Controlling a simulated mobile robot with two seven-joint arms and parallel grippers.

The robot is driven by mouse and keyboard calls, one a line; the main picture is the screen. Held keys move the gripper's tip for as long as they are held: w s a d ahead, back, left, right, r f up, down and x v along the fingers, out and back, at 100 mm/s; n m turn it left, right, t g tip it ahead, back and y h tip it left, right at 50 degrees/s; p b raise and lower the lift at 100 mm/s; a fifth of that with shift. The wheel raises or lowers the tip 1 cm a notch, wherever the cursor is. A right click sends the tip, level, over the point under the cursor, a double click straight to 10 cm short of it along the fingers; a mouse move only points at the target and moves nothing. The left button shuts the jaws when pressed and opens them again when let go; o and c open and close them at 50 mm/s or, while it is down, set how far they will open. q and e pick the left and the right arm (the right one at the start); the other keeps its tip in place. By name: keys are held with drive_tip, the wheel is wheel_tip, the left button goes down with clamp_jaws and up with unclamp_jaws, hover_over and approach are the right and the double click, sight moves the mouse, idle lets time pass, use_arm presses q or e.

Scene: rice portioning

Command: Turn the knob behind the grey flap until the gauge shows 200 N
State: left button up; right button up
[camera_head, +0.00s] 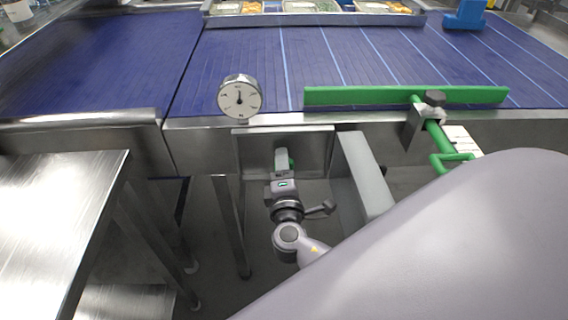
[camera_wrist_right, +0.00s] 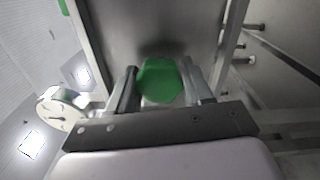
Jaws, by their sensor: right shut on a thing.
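The green knob (camera_wrist_right: 160,80) sits inside the metal box under the conveyor edge; it also shows in the head view (camera_head: 282,158). My right gripper (camera_wrist_right: 162,88) is shut on the knob, with one finger on each side of it. The grey flap (camera_head: 364,172) stands open to the right of the box. The round gauge (camera_head: 240,97) is above and to the left of the box, with a white dial and dark needle pointing roughly up; its numbers are too small to read. The gauge also shows in the right wrist view (camera_wrist_right: 62,110). My left gripper is not in view.
A green guide rail (camera_head: 400,96) on a clamp lies along the blue conveyor belt (camera_head: 230,60), right of the box. A steel table (camera_head: 60,220) stands at the left. Food trays (camera_head: 314,7) sit at the far side.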

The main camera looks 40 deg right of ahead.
drive_tip(key=shift+a+n, duration=0.15)
drive_tip(key=shift+n, duration=0.45)
drive_tip(key=o, duration=1)
drive_tip(key=shift+o, duration=0.2)
drive_tip(key=v, duration=0.7)
drive_tip(key=shift+s, duration=0.15)
